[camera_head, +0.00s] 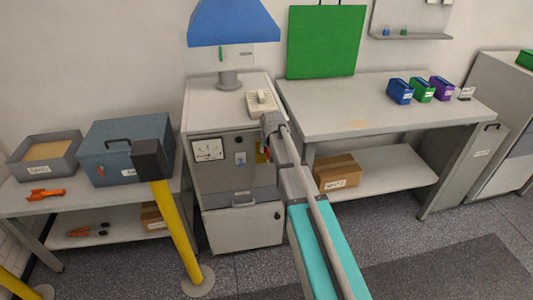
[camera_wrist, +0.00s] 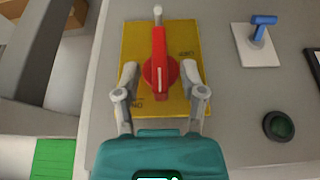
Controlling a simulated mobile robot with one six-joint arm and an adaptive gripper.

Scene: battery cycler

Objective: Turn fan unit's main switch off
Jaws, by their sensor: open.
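The main switch (camera_wrist: 159,62) is a red rotary handle on a yellow plate (camera_wrist: 186,32) in the wrist view. Its long grip points toward the top of the picture, with a pale tip beyond it. Small markings sit at the plate's upper right and lower left; they look upside down and are hard to read. My gripper (camera_wrist: 159,72) is open, one finger on each side of the red knob, with no clear contact visible. In the head view my gripper (camera_head: 268,130) is at the front of the grey cabinet (camera_head: 225,179), and my arm hides most of the plate.
The cabinet front has a dial gauge (camera_head: 208,149). A yellow post (camera_head: 178,230) stands at front left, a workbench (camera_head: 370,105) at right.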

